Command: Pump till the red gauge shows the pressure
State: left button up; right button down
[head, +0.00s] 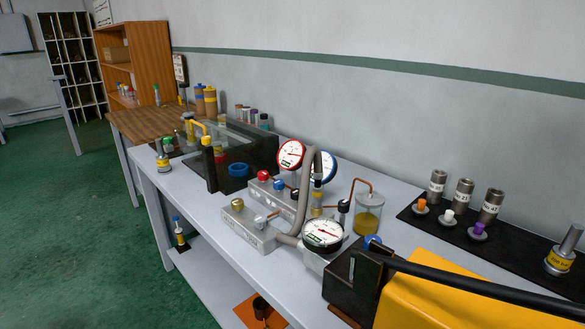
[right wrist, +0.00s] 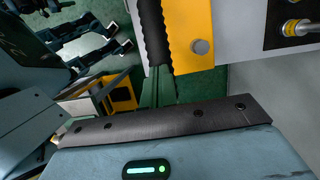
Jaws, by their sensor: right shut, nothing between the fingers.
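The red-rimmed gauge (head: 291,154) stands upright behind the valve blocks in the head view; its needle reading is too small to tell. The pump has a yellow body (head: 425,303) and a long black lever (head: 465,281) running to the right edge. In the right wrist view the lever's ribbed black grip (right wrist: 153,32) lies beside the yellow body (right wrist: 192,30). My right gripper (right wrist: 157,76) is shut and empty, with its fingertips at the end of the grip; I cannot tell whether they touch.
A blue-rimmed gauge (head: 323,168) and a black-rimmed gauge (head: 323,233) stand near the red one. Valve blocks (head: 247,228), a grey hose and an oil jar (head: 368,214) crowd the bench. A black mat (head: 520,240) with metal cylinders lies at the right.

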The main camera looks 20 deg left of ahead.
jog(key=shift+a+r+p, duration=0.25)
jog(key=shift+r+p, duration=0.05)
jog(key=shift+r, duration=0.35)
jog(key=shift+w+r, duration=0.25)
pick_arm(q)
jog(key=shift+w+r, duration=0.3)
jog(key=shift+r, duration=0.15)
pick_arm(e)
jog(key=shift+s+r, duration=0.1)
jog(key=shift+s, duration=0.05)
jog(key=shift+r, duration=0.1)
pick_arm(q)
jog(key=w+r+p, duration=0.2)
jog(key=r, duration=0.1)
jog(key=shift+t, duration=0.4)
pick_arm(e)
notch_tip(320, 180, up, 5)
jog(key=shift+f, duration=0.1)
